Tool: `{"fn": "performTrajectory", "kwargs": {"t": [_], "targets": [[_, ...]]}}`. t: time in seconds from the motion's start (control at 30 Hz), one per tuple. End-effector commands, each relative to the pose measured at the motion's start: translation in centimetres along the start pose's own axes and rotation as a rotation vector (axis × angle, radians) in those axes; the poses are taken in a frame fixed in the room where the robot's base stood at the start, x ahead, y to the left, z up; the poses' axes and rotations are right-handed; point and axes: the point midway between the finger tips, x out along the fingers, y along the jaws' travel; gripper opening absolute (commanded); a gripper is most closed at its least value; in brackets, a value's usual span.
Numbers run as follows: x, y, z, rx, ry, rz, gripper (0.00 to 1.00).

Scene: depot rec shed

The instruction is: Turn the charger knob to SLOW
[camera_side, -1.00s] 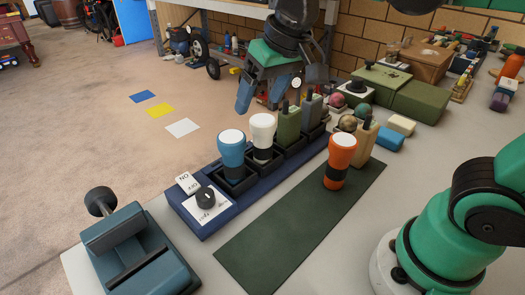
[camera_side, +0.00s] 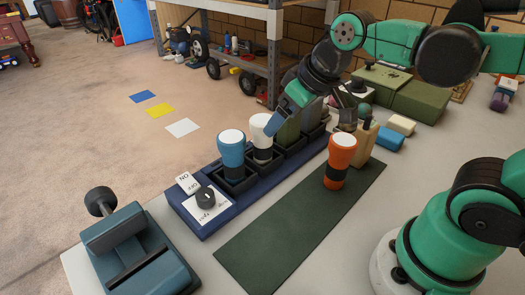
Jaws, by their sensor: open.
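The charger is a long dark blue base (camera_side: 190,222) on the table. At its near end a black knob (camera_side: 206,197) sits on a white label (camera_side: 214,211). Small lettering shows on the label, too small to read surely, and I cannot tell where the knob points. My gripper (camera_side: 309,128) is open and angled down over the far part of the charger, well up and right of the knob. One blue finger reaches down beside the white torch (camera_side: 262,140) and the green handset (camera_side: 288,127); I cannot tell whether it touches them. My gripper partly hides the far handsets.
A white ON/OFF piece (camera_side: 187,182) sits beside the knob. A blue torch (camera_side: 231,158) stands in the nearest slot. A blue-grey vise (camera_side: 130,250) is front left.

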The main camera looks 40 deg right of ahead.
Motion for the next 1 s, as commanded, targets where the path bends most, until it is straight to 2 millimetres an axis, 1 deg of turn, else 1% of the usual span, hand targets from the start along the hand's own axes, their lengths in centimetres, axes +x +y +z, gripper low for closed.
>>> {"fn": "performTrajectory", "kwargs": {"t": [0.03, 0.1, 0.33, 0.57, 0.8, 1.0], "targets": [[-0.2, -0.2, -0.9, -0.030, -0.021, -0.013, 0.76], [-0.4, -0.6, -1.8, -0.073, -0.053, -0.033, 0.76], [-0.8, -1.7, -4.8, -0.217, -0.151, -0.104, 0.76], [-0.6, -3.1, -7.5, -0.365, -0.241, -0.186, 0.76], [4.5, -3.8, -6.0, -0.364, -0.240, -0.186, 0.76], [8.0, -4.2, -5.0, -0.363, -0.240, -0.185, 0.76]]}}
